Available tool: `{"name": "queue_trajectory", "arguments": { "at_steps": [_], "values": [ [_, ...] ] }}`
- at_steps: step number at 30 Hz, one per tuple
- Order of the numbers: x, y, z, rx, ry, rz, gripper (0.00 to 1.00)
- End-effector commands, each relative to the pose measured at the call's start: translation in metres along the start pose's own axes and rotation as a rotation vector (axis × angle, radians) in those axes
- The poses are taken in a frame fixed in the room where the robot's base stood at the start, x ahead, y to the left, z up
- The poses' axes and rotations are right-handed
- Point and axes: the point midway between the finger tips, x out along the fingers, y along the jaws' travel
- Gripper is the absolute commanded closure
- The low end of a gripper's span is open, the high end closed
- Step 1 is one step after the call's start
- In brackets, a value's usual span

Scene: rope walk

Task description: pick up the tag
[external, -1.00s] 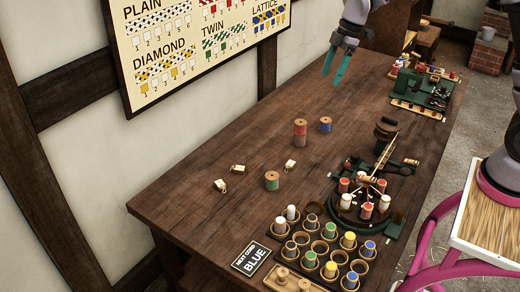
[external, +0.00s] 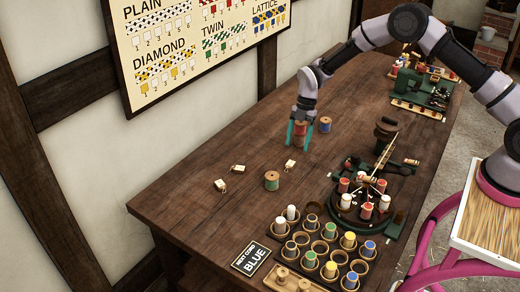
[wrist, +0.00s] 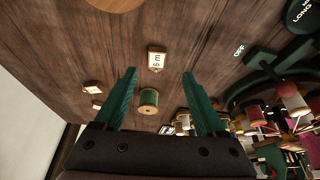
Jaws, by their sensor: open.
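Three small whitish tags lie on the wooden bench. The nearest one to my gripper (external: 290,165) is marked "6 m" in the wrist view (wrist: 156,60). The other two tags, one (external: 238,169) and another (external: 220,185), lie to its left in the external view. They also show at the left in the wrist view, one (wrist: 93,87) and the other (wrist: 97,105). My gripper (external: 298,144) is open and empty, pointing down above the bench. In the wrist view its fingertips (wrist: 160,72) frame the "6 m" tag, apart from it.
A green-wound spool (external: 271,181) stands close to the "6 m" tag. A blue spool (external: 325,125) stands behind my gripper, with a red spool partly hidden by the fingers. The braiding machine (external: 362,205) and bobbin tray (external: 300,240) are at the right and front.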

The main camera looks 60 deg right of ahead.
Motion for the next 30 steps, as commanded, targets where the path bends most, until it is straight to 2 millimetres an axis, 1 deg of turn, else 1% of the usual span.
{"name": "queue_trajectory", "arguments": {
  "at_steps": [1, 7, 11, 15, 18, 24, 26, 27, 30],
  "values": [
    [0.009, 0.0, -0.001, 0.0, 0.001, -0.003, 0.28],
    [0.029, 0.001, -0.003, -0.001, 0.0, -0.002, 0.28],
    [0.05, 0.005, -0.007, -0.002, -0.001, -0.003, 0.28],
    [0.066, 0.005, -0.006, 0.0, -0.001, -0.002, 0.28],
    [0.07, 0.005, -0.007, 0.001, 0.0, 0.0, 0.28],
    [0.07, 0.005, -0.007, 0.001, 0.0, 0.0, 0.28],
    [0.07, 0.005, -0.007, 0.001, 0.0, 0.0, 0.5],
    [0.07, 0.005, -0.007, 0.001, 0.0, 0.0, 0.66],
    [0.07, 0.005, -0.007, 0.001, 0.0, 0.0, 1.0]
  ]
}}
